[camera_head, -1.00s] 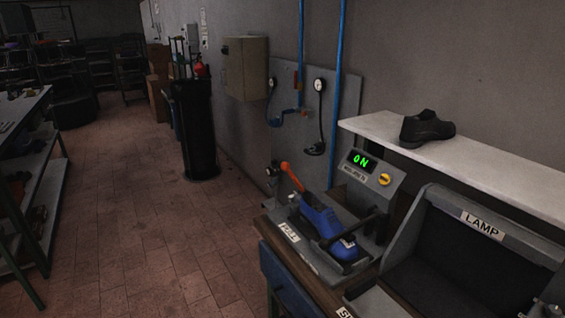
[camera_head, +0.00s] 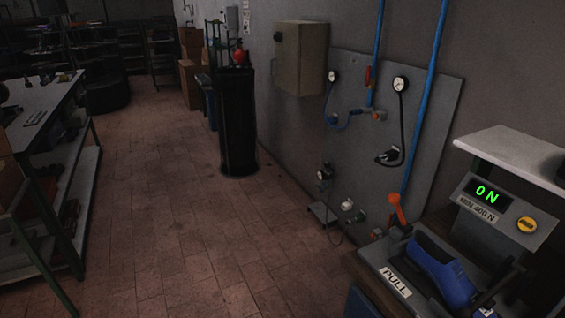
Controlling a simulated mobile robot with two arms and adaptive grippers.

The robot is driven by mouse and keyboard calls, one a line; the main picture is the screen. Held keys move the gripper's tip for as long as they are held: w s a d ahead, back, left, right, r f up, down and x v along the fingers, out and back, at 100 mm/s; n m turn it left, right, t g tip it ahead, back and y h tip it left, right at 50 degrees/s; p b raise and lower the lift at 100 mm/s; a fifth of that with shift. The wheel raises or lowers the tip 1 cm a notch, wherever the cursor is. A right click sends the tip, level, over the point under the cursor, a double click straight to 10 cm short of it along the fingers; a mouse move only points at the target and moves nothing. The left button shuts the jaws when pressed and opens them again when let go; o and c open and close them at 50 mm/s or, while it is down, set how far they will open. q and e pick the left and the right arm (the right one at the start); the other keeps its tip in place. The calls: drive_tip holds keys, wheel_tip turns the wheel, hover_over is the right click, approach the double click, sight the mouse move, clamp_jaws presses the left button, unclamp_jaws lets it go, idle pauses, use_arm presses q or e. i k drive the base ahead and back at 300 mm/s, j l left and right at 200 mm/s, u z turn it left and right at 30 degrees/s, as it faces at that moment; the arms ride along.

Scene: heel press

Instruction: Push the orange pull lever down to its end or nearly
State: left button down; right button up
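The orange pull lever (camera_head: 397,210) stands up at the back left of the press, at the lower right of the head view. Its handle is raised and leans up and to the left. Beside it a blue shoe-shaped part (camera_head: 440,270) sits on the press base, behind a label reading PULL (camera_head: 396,282). The display (camera_head: 487,194) reads 0 N in green, with MIN. 400 N below it. A yellow button (camera_head: 527,225) is to its right. Neither of my grippers is in view.
A wall panel (camera_head: 440,110) with gauges and blue pipes stands behind the press. A black cylindrical bin (camera_head: 238,120) stands by the wall. A workbench (camera_head: 50,110) is at the left. The tiled floor (camera_head: 190,220) between is clear. A white shelf (camera_head: 500,150) is at the right.

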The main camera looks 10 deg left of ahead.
sight(394, 198)
drive_tip(key=i+j+u, duration=0.5)
drive_tip(key=i+u, duration=0.15)
drive_tip(key=i, duration=0.15)
drive_tip(key=i+j+u, duration=0.1)
drive_tip(key=i+u, duration=0.25)
drive_tip(key=i+z, duration=0.35)
drive_tip(key=i+j+z, duration=0.1)
drive_tip(key=i+z, duration=0.15)
drive_tip(key=z, duration=0.15)
drive_tip(key=i+j+z, duration=0.2)
drive_tip(key=z, duration=0.15)
drive_tip(key=i+z, duration=0.15)
drive_tip(key=z, duration=0.3)
drive_tip(key=i+j+z, duration=0.1)
drive_tip(key=z, duration=0.35)
drive_tip(key=i+j+z, duration=0.1)
drive_tip(key=j+z, duration=0.15)
drive_tip(key=z, duration=0.2)
drive_tip(key=i+j+z, duration=0.1)
drive_tip(key=z, duration=0.35)
drive_tip(key=j+z, duration=0.3)
drive_tip(key=z, duration=0.15)
drive_tip(key=i+j+z, duration=0.1)
drive_tip(key=j+z, duration=0.2)
drive_tip(key=z, duration=0.15)
drive_tip(key=j+z, duration=0.3)
drive_tip(key=z, duration=0.2)
drive_tip(key=j+z, duration=0.7)
drive_tip(key=z, duration=0.2)
